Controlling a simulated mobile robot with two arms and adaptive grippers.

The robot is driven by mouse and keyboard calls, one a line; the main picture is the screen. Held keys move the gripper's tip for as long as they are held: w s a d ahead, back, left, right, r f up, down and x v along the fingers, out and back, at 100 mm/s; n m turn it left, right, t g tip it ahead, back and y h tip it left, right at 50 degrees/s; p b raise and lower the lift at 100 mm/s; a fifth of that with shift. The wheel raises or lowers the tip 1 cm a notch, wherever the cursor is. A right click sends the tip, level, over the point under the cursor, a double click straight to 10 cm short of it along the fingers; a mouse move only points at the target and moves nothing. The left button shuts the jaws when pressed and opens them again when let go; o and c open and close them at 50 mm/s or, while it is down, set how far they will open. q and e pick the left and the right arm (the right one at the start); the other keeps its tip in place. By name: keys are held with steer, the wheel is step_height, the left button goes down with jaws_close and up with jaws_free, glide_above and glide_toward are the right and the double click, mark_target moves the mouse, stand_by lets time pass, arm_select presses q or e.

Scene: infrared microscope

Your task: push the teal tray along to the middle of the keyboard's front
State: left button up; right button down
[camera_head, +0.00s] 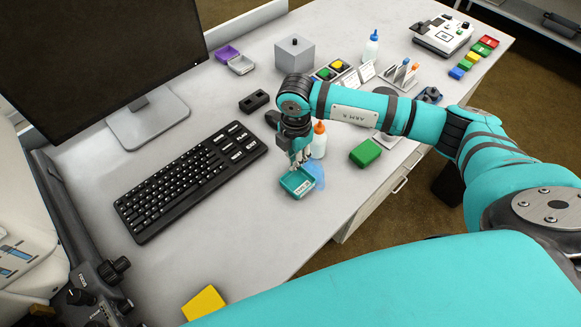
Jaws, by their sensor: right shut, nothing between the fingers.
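The teal tray (297,184) is a small open box with a pale label, on the white desk right of the keyboard's near right end. The black keyboard (190,182) lies at an angle across the desk in front of the monitor. My right gripper (299,163) points down at the tray's far edge, its fingers shut and empty. I cannot tell whether the fingertips touch the tray. A blue translucent patch (318,175) shows beside the tray on its right. My left gripper is not in view.
An orange-capped bottle (319,142) stands close right of my right gripper, and a green box (365,153) lies farther right. A yellow block (204,303) lies at the desk's front. A black two-hole block (254,101) lies beyond the keyboard.

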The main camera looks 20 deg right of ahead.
mark_target(294, 184)
step_height(294, 184, down, 8)
steer(key=shift+s+f+p, duration=0.1)
steer(key=shift+s+p, duration=0.05)
steer(key=shift+p, duration=0.6)
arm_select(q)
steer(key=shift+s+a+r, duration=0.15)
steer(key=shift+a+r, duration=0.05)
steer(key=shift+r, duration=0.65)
arm_select(e)
steer(key=shift+a+f, duration=0.1)
steer(key=shift+f, duration=0.55)
